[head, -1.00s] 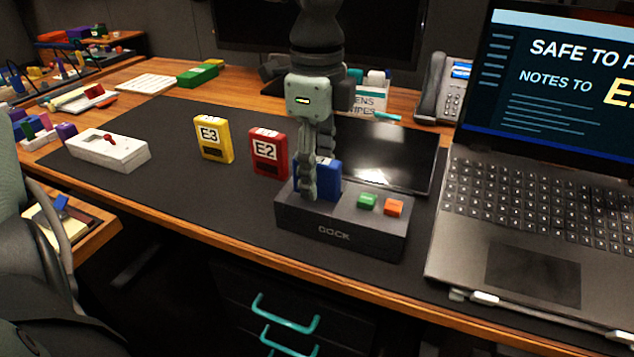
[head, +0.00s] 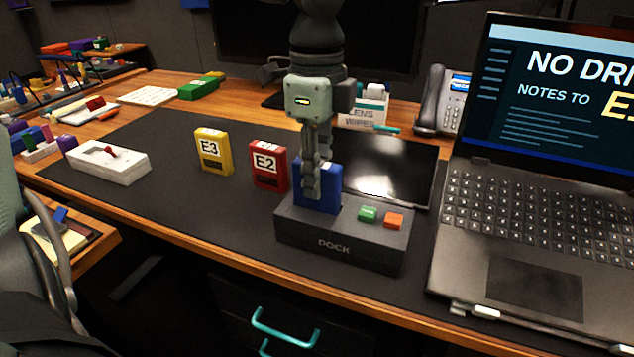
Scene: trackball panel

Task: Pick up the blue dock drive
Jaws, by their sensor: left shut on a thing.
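The blue drive (head: 328,196) is upright at the left part of the black dock (head: 300,232). My left gripper (head: 311,190) reaches down from above and is shut on the blue drive; its fingers cover the drive's left part. The drive's lower edge overlaps the dock's top in the picture, so I cannot tell exactly how far it is clear of the slot. The dock has a green button (head: 367,214) and an orange button (head: 394,221). The laptop screen (head: 560,110) reads "NO DRI", cut off by the frame edge. My right gripper is not in view.
A red E2 drive (head: 269,175) and a yellow E3 drive (head: 210,160) stand left of the dock. A dark tablet (head: 390,165) lies behind it, with a wipes box (head: 362,112) and a phone (head: 445,103) beyond. A white switch box (head: 110,163) sits farther left.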

